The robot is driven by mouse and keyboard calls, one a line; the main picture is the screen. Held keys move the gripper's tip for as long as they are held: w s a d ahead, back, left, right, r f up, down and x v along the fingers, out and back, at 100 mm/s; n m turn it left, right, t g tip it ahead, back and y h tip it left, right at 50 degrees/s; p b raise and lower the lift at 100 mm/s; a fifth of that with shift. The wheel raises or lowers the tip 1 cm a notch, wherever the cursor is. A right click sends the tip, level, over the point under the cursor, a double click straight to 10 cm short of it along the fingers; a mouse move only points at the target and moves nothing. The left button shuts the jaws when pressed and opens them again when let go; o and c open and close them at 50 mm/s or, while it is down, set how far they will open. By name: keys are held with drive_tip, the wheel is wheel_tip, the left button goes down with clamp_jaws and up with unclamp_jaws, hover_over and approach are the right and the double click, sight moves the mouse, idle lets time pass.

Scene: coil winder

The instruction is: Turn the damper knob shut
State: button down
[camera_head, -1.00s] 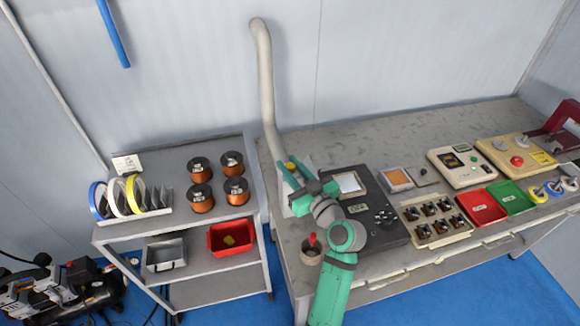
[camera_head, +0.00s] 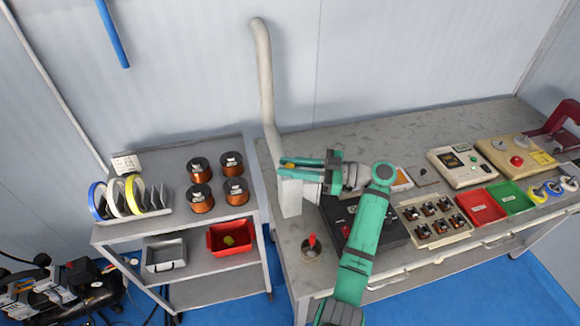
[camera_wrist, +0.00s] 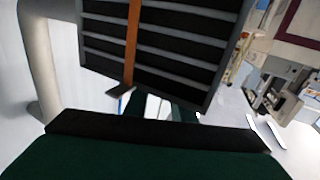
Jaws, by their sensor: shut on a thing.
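The damper knob (camera_head: 288,166) shows as a small yellow-orange piece at the top of the white box (camera_head: 290,197) below the pale duct. My gripper (camera_head: 283,164) is shut on it, with its green fingers lying sideways and pointing left; they hide part of the knob. In the wrist view a dark slatted panel (camera_wrist: 205,45) with an orange strip (camera_wrist: 132,45) fills the upper middle. The fingers (camera_wrist: 165,106) show only in part below the panel, and the knob itself cannot be made out there.
The pale duct (camera_head: 265,85) rises behind the box along the wall. A black unit (camera_head: 385,230) lies under my arm, and a small pot with a red-handled tool (camera_head: 311,245) stands at the bench front. Left is a cart (camera_head: 165,215) with copper spools (camera_head: 201,170).

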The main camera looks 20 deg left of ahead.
drive_tip(key=shift+d+n+g+h, duration=0.1)
drive_tip(key=shift+n+g+h, duration=0.35)
drive_tip(key=shift+n+g, duration=0.7)
drive_tip(key=shift+n+g+h, duration=0.45)
drive_tip(key=shift+n+g, duration=0.2)
drive_tip(key=shift+g, duration=0.9)
drive_tip(key=shift+f+n+g+h, duration=0.15)
drive_tip(key=shift+n+g+h, duration=0.8)
drive_tip(key=shift+g, duration=0.35)
drive_tip(key=c, duration=1.5)
unclamp_jaws()
drive_tip(key=shift+r, duration=0.55)
drive_tip(key=s+d+r, duration=0.1)
drive_tip(key=s+r, duration=0.3)
drive_tip(key=s+d+r, duration=0.1)
drive_tip(key=s+r, duration=0.3)
drive_tip(key=s, duration=0.1)
drive_tip(key=s+d+r, duration=0.1)
drive_tip(key=s+r, duration=0.3)
drive_tip(key=shift+s+d, duration=0.3)
drive_tip(key=shift+d, duration=0.05)
